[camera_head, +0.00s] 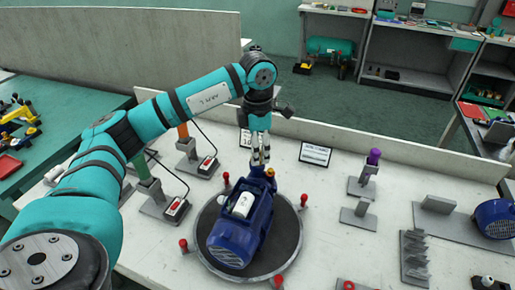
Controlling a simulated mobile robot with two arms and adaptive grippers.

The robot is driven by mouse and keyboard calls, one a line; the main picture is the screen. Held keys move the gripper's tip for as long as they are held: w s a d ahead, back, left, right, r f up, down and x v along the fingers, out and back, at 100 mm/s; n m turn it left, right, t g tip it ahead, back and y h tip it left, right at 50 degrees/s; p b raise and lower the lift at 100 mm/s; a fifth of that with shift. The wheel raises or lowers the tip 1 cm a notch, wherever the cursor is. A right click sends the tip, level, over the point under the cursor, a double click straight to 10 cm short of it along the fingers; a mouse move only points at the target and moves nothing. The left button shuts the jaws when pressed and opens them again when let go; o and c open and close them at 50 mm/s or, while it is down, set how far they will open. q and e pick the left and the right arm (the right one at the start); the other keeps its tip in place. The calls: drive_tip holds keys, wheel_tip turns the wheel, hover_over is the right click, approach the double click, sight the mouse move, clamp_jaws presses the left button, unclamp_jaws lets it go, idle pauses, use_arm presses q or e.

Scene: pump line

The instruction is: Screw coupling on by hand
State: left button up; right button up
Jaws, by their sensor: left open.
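A blue motor-like pump unit (241,222) with a white box on top lies on a round dark turntable (287,248) in the middle of the bench. A small brass-coloured part (270,172) sits at its far end; it may be the coupling, but it is too small to tell. My left gripper (259,158) points down right at that far end, its fingers open and close beside the brass part. Whether they touch it I cannot tell. My right gripper is out of view.
Red knobs (304,200) ring the turntable. Two tool stands with cables and small boxes (208,166) stand at left. A stand with a purple part (374,157), grey brackets (414,258) and another blue unit (494,218) are at right. A low wall (400,155) closes the bench's back.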

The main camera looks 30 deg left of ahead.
use_arm(q)
drive_tip(key=n, duration=0.3)
idle(0.4)
clamp_jaws()
drive_tip(key=shift+m, duration=1.7)
drive_tip(key=m, duration=0.3)
drive_tip(key=shift+b, duration=0.4)
drive_tip(key=shift+m, duration=0.3)
